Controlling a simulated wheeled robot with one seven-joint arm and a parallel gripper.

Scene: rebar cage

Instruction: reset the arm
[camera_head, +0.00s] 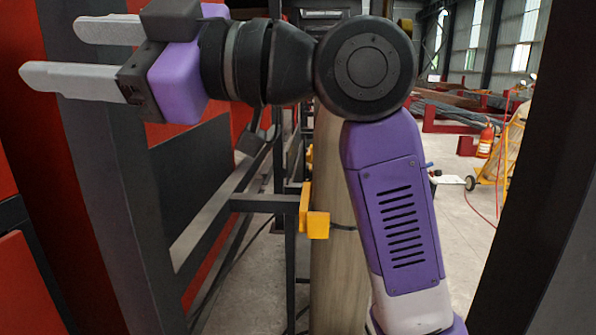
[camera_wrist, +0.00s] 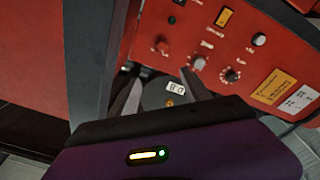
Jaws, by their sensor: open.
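My gripper (camera_head: 78,56) is at the upper left of the head view, with its two pale fingers pointing left and spread apart. Nothing is between them. My purple arm (camera_head: 396,205) rises from the lower right and bends at a black joint toward the left. In the wrist view, my gripper's two dark fingers (camera_wrist: 160,98) point up toward a red control panel (camera_wrist: 215,55). The panel carries several knobs, a yellow switch and labels. I cannot tell the gap between the fingertips and the panel.
A dark upright post (camera_head: 110,200) stands behind the gripper at the left. A yellow bracket (camera_head: 314,216) sits by a pale column in the middle. A dark beam (camera_head: 520,190) crosses the right side. A fire extinguisher (camera_head: 486,140) stands farther back, with open floor before it.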

